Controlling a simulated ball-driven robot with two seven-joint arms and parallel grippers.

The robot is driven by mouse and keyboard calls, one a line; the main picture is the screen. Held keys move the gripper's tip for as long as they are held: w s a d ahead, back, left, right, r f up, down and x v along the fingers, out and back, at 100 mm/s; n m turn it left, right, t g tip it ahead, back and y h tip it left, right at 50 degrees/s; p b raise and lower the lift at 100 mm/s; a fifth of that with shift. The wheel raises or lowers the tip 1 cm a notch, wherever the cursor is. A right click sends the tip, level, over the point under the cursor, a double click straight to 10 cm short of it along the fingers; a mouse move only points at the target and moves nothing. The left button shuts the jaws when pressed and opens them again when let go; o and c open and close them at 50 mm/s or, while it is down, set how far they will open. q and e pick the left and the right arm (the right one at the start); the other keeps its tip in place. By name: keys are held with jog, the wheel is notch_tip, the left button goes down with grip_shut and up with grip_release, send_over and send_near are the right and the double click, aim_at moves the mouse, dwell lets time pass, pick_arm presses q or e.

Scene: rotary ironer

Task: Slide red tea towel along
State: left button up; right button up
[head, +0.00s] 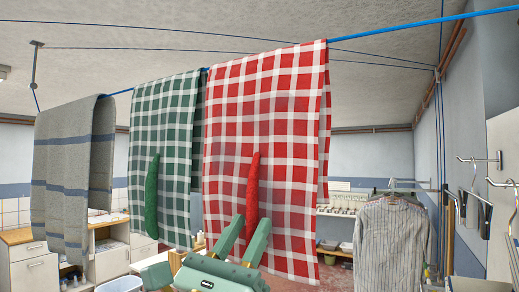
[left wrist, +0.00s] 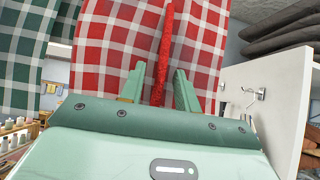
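The red-and-white checked tea towel (head: 285,110) hangs over a blue line, with a raised red strip (head: 252,190) down its front. My left gripper (head: 252,220) is low in front of this towel, pointing up at it. Its two green fingers are apart, with the strip's lower part showing between them. In the left wrist view the towel (left wrist: 115,45) fills the middle, and the strip (left wrist: 163,50) runs down between the open fingers (left wrist: 158,85). There is a gap on both sides of the strip. Whether the fingertips touch the cloth cannot be told. My right gripper is out of view.
A green checked towel (head: 165,120) with a green strip hangs close left of the red one, and a grey striped towel (head: 62,170) farther left. The blue line (head: 430,22) is bare to the right.

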aim_at(300, 219)
pick_arm(q)
grip_shut()
jog(key=shift+s+d+p, duration=0.15)
jog(key=shift+s+d, duration=0.35)
jog(key=shift+d, duration=0.4)
jog(key=shift+s+d+p, duration=0.1)
jog(key=shift+s+d, duration=0.4)
jog(key=shift+d, duration=0.35)
jog(key=shift+s+d+p, duration=0.15)
jog(key=shift+s+d, duration=0.35)
jog(key=shift+d, duration=0.4)
jog(key=shift+s+d, duration=0.3)
jog(key=shift+d, duration=0.1)
jog(key=shift+o, duration=0.8)
grip_release()
jog(key=b+v, duration=0.1)
jog(key=v, duration=0.5)
